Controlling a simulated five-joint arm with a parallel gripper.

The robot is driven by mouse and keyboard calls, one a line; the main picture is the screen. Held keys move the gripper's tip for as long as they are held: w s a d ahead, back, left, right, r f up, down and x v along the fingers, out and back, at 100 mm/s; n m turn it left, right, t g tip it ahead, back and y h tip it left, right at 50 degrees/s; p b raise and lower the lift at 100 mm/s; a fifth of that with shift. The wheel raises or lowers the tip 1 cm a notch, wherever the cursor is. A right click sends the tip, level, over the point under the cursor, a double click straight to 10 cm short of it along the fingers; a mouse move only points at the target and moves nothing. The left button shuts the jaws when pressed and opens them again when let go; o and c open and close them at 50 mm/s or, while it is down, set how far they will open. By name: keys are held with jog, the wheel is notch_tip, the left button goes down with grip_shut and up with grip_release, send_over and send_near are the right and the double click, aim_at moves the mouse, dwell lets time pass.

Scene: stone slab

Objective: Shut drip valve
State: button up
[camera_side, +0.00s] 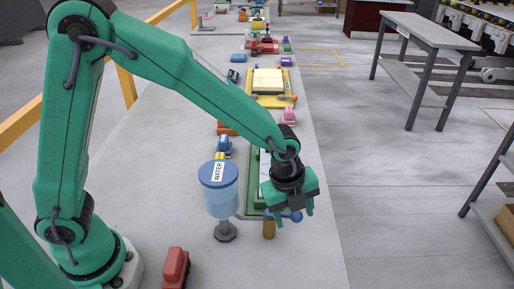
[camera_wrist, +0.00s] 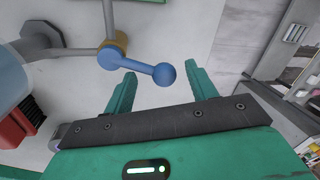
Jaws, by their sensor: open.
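A blue valve lever with a round knob (camera_wrist: 140,66) pivots on a brass-coloured valve body (camera_wrist: 119,42) in the wrist view. In the side view the lever (camera_side: 291,216) shows just under my gripper, above the brass valve body (camera_side: 269,228). A blue water tank (camera_side: 220,188) labelled WATER stands on a grey stand to the left of the valve. My gripper (camera_wrist: 163,88) is open and empty. Its two green fingers point toward the lever, and the knob lies ahead of the gap between them, apart from both. In the side view my gripper (camera_side: 292,206) partly hides the lever.
A red object (camera_side: 175,268) lies on the slab (camera_side: 150,160) at the front left. A green board (camera_side: 255,180) lies behind the valve. Several coloured items stand farther back. The slab's right edge is close to my gripper, with floor beyond.

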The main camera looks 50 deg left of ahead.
jog(key=shift+c, duration=0.3)
grip_shut()
jog(key=shift+w+a+n, duration=0.3)
jog(key=shift+w+n, duration=0.05)
jog(key=shift+n, duration=0.5)
jog(key=shift+w+a+n, duration=0.25)
jog(key=shift+w+n, duration=0.05)
jog(key=shift+n, duration=0.55)
jog(key=shift+o, duration=0.3)
grip_release()
jog(key=shift+d+r, duration=0.1)
jog(key=shift+r, duration=0.05)
